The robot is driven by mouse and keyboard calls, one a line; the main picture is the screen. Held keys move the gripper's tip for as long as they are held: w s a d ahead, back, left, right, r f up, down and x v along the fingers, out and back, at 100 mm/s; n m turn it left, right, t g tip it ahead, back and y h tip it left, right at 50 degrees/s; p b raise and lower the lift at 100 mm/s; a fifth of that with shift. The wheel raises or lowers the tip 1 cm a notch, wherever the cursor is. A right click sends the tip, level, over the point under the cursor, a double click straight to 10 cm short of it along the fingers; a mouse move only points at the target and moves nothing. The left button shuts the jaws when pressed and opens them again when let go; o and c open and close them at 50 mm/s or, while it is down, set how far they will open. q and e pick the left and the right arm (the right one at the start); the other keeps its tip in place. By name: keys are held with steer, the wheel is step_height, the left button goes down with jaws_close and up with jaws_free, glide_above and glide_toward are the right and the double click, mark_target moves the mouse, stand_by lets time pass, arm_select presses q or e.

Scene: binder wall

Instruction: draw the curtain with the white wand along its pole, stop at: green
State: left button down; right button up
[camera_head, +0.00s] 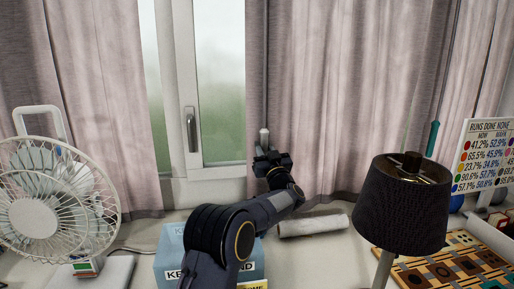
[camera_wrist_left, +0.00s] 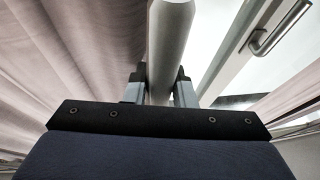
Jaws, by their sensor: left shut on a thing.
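The curtain with the white wand (camera_head: 335,90) is a pinkish-grey panel hanging right of the window gap. Its white wand (camera_head: 264,137) hangs at the panel's left edge. My left gripper (camera_head: 268,160) is at the wand's lower end. In the left wrist view the wand (camera_wrist_left: 170,40) runs up between the two fingers of my left gripper (camera_wrist_left: 160,88), which are shut on it. The pole and any green mark on it are out of view. My right gripper is not in view.
A white fan (camera_head: 40,205) stands at the left, near another curtain (camera_head: 100,90). A window handle (camera_head: 191,130) shows in the gap. A blue box (camera_head: 170,255), a pale roll (camera_head: 312,224), a dark lamp (camera_head: 402,210) and a board with a teal-handled wand (camera_head: 432,138) nearby crowd the front.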

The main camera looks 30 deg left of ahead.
arm_select(q)
steer(key=c, duration=1.2)
jaws_free()
steer(key=shift+s+d+f, duration=0.2)
steer(key=shift+d, duration=0.05)
steer(key=b+v, duration=0.3)
steer(key=v, duration=0.4)
